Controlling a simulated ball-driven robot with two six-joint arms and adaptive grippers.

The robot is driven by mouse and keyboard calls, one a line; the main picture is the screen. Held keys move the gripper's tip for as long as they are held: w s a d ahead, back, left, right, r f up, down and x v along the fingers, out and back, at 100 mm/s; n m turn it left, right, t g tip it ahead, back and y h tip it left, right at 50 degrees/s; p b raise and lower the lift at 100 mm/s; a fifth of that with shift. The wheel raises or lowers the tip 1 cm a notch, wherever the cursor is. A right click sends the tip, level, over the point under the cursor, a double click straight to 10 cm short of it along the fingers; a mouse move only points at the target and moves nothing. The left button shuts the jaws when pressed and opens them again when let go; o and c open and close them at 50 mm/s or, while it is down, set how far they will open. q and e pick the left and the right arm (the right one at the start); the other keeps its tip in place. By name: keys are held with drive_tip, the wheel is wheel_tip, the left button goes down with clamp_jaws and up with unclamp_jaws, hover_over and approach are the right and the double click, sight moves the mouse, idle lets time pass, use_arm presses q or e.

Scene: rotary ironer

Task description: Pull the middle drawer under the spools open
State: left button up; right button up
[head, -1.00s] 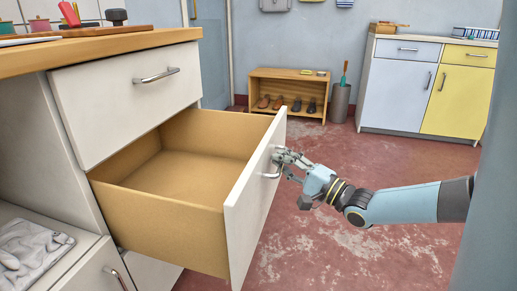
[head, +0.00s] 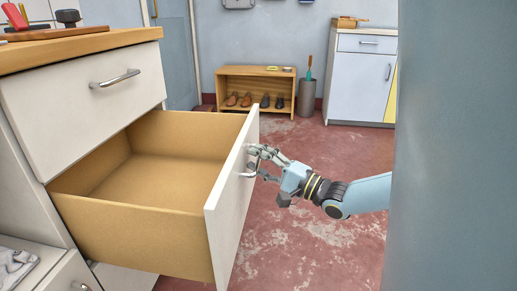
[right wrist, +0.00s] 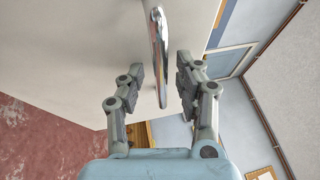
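The middle drawer (head: 132,232) of the white cabinet is far out, showing its empty tan wooden inside. Its white front (head: 232,205) carries a chrome bar handle (head: 252,168), which also shows in the right wrist view (right wrist: 159,50). My right gripper (head: 259,160) is at this handle, in front of the drawer. In the right wrist view its fingers (right wrist: 161,80) stand on both sides of the handle's end, with visible gaps, so it is open around the handle. My left gripper is out of view. No spools can be made out clearly.
A shut drawer (head: 85,100) lies above, under a wooden worktop (head: 80,47). A lower drawer front (head: 70,275) is partly visible. A large grey-blue surface (head: 455,150) fills the right side. Red floor (head: 310,240) is clear around my right arm. A shoe rack (head: 235,88) stands behind.

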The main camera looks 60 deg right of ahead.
drive_tip(key=s+f, duration=0.2)
drive_tip(key=s, duration=0.9)
drive_tip(key=shift+s, duration=0.4)
drive_tip(key=shift+f, duration=0.1)
